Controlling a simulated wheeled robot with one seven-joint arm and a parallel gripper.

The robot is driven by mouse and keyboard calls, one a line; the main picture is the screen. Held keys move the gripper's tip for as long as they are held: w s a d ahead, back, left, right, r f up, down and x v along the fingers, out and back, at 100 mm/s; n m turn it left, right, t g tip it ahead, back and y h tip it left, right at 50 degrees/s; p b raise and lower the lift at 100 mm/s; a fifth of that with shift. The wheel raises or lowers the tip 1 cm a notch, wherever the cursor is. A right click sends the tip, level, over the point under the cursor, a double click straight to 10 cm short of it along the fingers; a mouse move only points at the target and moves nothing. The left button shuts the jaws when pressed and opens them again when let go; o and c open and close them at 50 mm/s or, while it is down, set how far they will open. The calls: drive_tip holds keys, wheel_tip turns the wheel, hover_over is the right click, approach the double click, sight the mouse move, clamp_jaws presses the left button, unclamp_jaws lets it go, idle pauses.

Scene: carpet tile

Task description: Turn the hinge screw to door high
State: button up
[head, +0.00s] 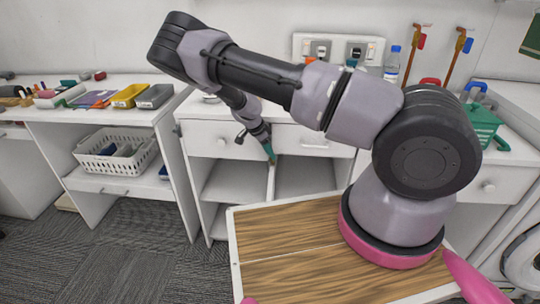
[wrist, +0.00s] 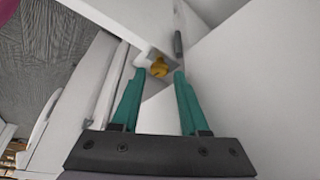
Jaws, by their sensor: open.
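A small brass-yellow screw (wrist: 158,67), apparently the hinge screw, shows in the wrist view on a grey-white bracket between white panels. My gripper (wrist: 159,75) is open, with its two teal fingers apart. In the picture the screw lies between the fingertips, one on each side. No contact shows, and I cannot tell how far beyond the tips it lies. In the head view my gripper (head: 269,153) points down in front of the white cabinet (head: 227,141), near its middle divider. The screw cannot be made out there, and I cannot tell which panel is the door.
White panels stand close around the fingers in the wrist view. A wooden-topped surface (head: 290,224) lies below my arm. A white basket (head: 116,155) stands on a left shelf. Trays (head: 130,96) and a bottle (head: 392,65) stand on the counters. Carpet at left is clear.

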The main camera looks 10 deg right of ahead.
drive_tip(key=v, duration=0.9)
